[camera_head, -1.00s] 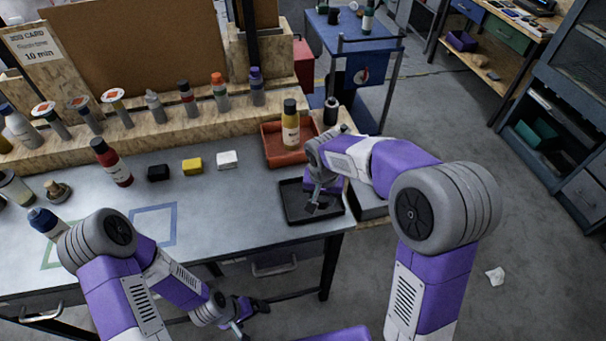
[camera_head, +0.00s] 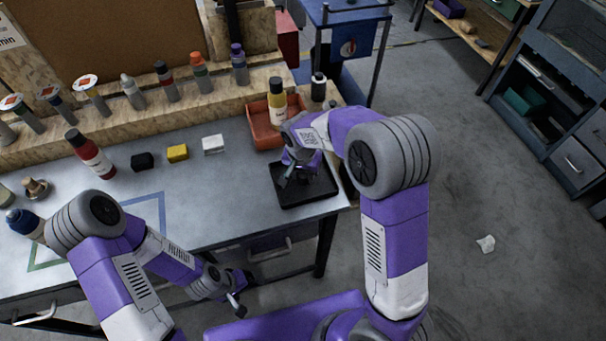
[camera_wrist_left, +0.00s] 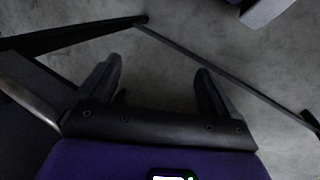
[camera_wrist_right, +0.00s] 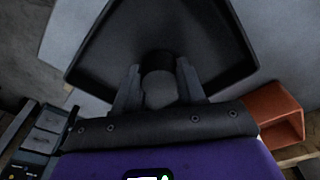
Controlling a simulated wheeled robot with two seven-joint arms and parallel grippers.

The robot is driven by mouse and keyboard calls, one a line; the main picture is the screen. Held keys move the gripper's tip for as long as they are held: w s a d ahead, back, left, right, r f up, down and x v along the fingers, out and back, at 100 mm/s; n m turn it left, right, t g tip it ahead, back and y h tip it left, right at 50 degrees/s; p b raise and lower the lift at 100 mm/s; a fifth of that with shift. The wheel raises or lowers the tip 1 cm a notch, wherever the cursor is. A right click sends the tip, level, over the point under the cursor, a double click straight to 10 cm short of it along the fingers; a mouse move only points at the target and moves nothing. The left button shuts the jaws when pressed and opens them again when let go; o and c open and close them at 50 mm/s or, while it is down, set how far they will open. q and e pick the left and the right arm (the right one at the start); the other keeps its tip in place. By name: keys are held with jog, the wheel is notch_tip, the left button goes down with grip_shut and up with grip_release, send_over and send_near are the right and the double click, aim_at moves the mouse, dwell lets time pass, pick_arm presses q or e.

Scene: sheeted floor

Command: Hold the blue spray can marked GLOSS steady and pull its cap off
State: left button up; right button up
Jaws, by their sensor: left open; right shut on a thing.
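A can with a blue top (camera_head: 25,222) lies tilted at the left of the bench, partly hidden behind my left arm; no GLOSS mark is readable. My left gripper (camera_head: 238,302) is below the bench's front edge, open and empty; it also shows in the left wrist view (camera_wrist_left: 158,70). My right gripper (camera_head: 288,180) is low over the black tray (camera_head: 318,196). In the right wrist view it (camera_wrist_right: 158,72) is shut on a small dark-topped, grey round thing (camera_wrist_right: 158,93); I cannot tell what it is.
Black, yellow (camera_head: 178,152) and white (camera_head: 213,144) blocks and a red bottle (camera_head: 90,152) are on the bench (camera_head: 200,190). Several bottles line the wooden rack. The bench middle is clear.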

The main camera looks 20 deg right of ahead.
aim_at(302, 178)
jog(key=shift+f, duration=0.15)
jog(key=o, duration=1.2)
jog(key=shift+c, duration=0.2)
jog(key=shift+r, duration=0.3)
notch_tip(302, 178, up, 12)
jog(key=s+p, duration=0.1)
jog(key=p, duration=0.2)
jog(key=shift+a+f, duration=0.2)
jog(key=shift+a, duration=0.2)
jog(key=shift+s, duration=0.1)
